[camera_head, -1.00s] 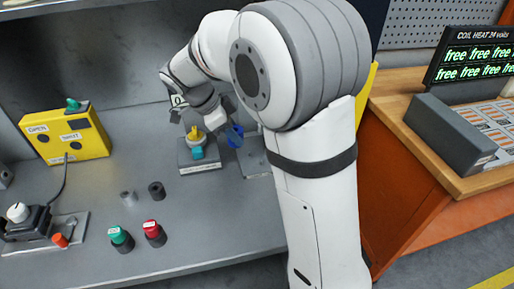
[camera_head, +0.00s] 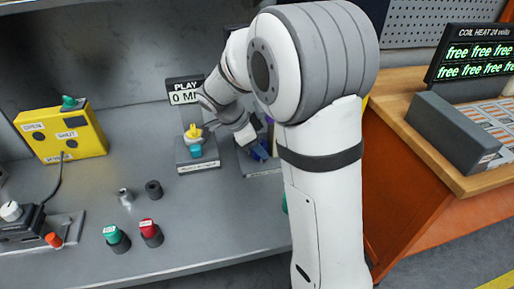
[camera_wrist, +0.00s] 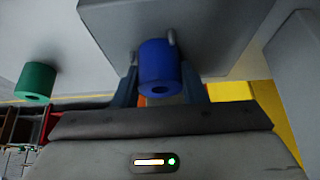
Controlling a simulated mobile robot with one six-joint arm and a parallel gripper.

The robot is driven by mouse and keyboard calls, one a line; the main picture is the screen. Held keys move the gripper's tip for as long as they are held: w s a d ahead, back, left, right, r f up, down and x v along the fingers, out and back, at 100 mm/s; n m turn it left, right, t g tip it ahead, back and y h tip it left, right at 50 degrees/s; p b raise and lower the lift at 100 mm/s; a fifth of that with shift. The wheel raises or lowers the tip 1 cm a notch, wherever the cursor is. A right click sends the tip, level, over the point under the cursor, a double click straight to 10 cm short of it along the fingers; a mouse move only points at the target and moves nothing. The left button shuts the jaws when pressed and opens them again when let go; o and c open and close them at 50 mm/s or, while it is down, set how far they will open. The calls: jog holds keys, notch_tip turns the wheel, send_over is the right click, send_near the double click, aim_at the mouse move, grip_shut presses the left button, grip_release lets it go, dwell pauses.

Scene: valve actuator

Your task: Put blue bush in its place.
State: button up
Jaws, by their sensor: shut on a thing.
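The blue bush (camera_wrist: 158,66) is a short hollow cylinder between my gripper's fingers (camera_wrist: 160,85) in the wrist view. The gripper is shut on it. In the head view the blue bush (camera_head: 259,151) is small and partly hidden at my gripper (camera_head: 252,143), over a grey plate (camera_head: 243,165) right of the small valve stand. In the wrist view a grey block (camera_wrist: 205,25) lies close beyond the bush, and a thin grey post shows at the bush's upper right edge. I cannot tell whether bush and block touch.
A stand with a yellow and cyan valve (camera_head: 195,142) is just left of my gripper. A grey bush (camera_head: 124,196), a dark bush (camera_head: 153,189) and green (camera_head: 116,239) and red (camera_head: 151,233) buttons stand on the bench. A green cylinder (camera_wrist: 36,80) shows in the wrist view.

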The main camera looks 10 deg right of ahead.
jog(key=shift+r, duration=0.1)
jog(key=o, duration=1.1)
